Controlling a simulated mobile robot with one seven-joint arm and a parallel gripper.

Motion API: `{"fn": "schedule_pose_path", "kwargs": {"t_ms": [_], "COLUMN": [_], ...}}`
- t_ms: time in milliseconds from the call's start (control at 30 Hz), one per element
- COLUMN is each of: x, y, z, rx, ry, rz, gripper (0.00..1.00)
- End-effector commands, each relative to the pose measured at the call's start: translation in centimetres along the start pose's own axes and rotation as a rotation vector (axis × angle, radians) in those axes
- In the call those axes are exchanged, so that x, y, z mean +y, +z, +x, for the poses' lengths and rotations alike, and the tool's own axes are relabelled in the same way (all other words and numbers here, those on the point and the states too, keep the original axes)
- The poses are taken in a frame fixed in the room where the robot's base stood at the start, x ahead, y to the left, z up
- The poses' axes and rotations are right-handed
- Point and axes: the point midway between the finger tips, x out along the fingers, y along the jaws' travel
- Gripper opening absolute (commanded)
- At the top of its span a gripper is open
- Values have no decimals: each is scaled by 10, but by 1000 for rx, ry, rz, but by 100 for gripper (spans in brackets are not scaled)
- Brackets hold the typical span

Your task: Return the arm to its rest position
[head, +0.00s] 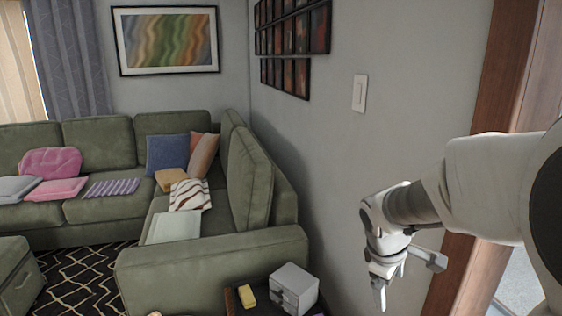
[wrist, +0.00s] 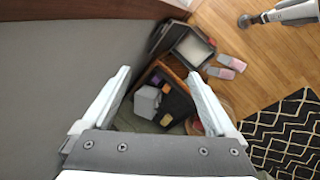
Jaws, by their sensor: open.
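My gripper (head: 383,283) hangs at the right of the head view, pointing down, in front of the grey wall and close to the wooden door frame. In the wrist view my gripper (wrist: 163,95) has its two pale fingers spread wide, with nothing held between them. My arm reaches in from the right edge of the head view. Below the gripper, a small dark table (wrist: 178,106) shows between the fingers in the wrist view, well away from the fingertips.
A white box (head: 293,288) and a yellow item (head: 247,296) sit by the sofa arm. The green sectional (head: 215,257) fills the left. A wooden door frame (head: 487,110) stands behind my arm. Open wooden floor (wrist: 250,60) shows in the wrist view.

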Motion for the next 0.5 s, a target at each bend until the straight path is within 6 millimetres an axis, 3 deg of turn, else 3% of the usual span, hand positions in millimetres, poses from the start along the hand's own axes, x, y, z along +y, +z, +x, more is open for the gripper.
{"fn": "schedule_pose_path", "kwargs": {"t_ms": [33, 200, 500], "x": [-5, -29, -85], "y": [5, 22, 50], "z": [-21, -71, -139], "rx": [20, 88, 224], "ry": [7, -2, -70], "rz": [62, 283, 647], "gripper": [92, 92, 92]}}
